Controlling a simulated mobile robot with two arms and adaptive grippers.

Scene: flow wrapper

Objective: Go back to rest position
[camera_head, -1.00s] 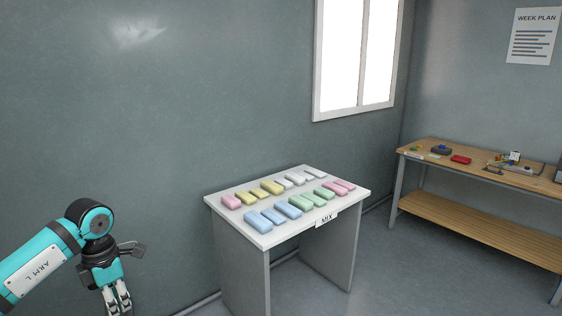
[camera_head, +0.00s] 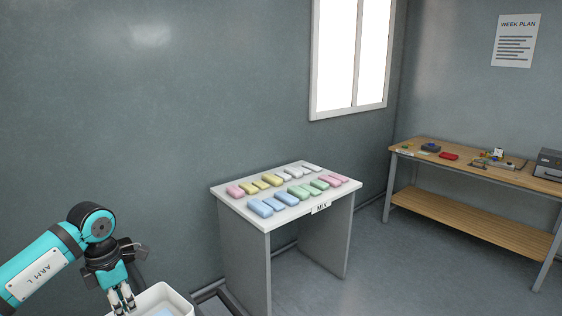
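My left gripper (camera_head: 122,302) hangs at the lower left of the head view, fingers pointing down. It is beside or over the left edge of a white bin (camera_head: 172,293). The two fingers show, but their tips are small and close to the bin, so I cannot tell whether they are open or shut. My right gripper is not in view.
A white-topped table (camera_head: 240,201) with a "MIX" label carries several pastel blocks (camera_head: 261,208) in rows. A wooden workbench (camera_head: 470,169) with small items stands at the right. Grey floor between them is clear. The white bin holds something light blue (camera_head: 166,312).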

